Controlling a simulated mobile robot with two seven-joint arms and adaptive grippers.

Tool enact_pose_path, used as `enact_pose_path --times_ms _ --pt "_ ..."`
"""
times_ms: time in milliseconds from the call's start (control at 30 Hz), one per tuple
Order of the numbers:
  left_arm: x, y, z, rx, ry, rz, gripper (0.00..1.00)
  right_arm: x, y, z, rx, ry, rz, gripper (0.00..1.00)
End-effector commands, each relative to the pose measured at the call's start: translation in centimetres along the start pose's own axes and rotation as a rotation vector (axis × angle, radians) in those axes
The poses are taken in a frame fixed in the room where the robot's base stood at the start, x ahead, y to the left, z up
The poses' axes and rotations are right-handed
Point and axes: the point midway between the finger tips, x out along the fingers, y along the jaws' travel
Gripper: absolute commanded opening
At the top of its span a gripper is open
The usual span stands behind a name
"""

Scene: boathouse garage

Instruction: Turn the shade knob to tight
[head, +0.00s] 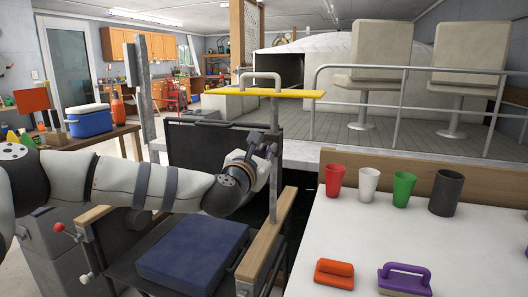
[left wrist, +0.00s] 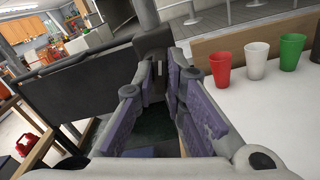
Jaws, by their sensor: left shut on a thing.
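A yellow shade panel (head: 248,93) with a grey handle sits on top of an upright grey pole (head: 273,190) beside the chair. My left gripper (head: 266,148) is at this pole, below the panel, and shut on the dark shade knob. In the left wrist view the left gripper's (left wrist: 154,78) purple-padded fingers close around the dark knob block (left wrist: 152,58), with the pole (left wrist: 145,14) rising behind it. The fingers hide much of the knob, and I see no tight marking or pointer. My right gripper is not in view.
A chair with a blue seat cushion (head: 192,250) and wooden armrests (head: 265,237) is under the arm. A white table (head: 380,235) at right holds red, white, green and dark cups, an orange-handled and a purple-handled tool. A blue cooler (head: 90,119) stands at left.

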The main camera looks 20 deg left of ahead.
Motion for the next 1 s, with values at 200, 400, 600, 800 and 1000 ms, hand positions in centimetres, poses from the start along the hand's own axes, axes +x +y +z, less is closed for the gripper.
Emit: enact_pose_path --times_ms 200,400,600,800,1000 --pt "-0.1 0.0 0.3 0.206 -0.003 0.001 0.0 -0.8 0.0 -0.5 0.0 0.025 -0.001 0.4" --pt "-0.1 -0.1 0.3 0.396 -0.003 0.001 0.0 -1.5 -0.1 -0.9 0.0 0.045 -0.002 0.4" --pt "-0.1 -0.1 0.3 0.587 -0.003 0.002 0.0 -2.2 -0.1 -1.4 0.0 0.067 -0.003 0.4" --pt "-0.1 -0.2 0.3 0.777 -0.004 0.003 0.0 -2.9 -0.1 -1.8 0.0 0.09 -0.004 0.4" --pt "-0.1 -0.2 0.1 0.954 -0.002 0.003 0.0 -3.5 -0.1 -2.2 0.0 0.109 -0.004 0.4"
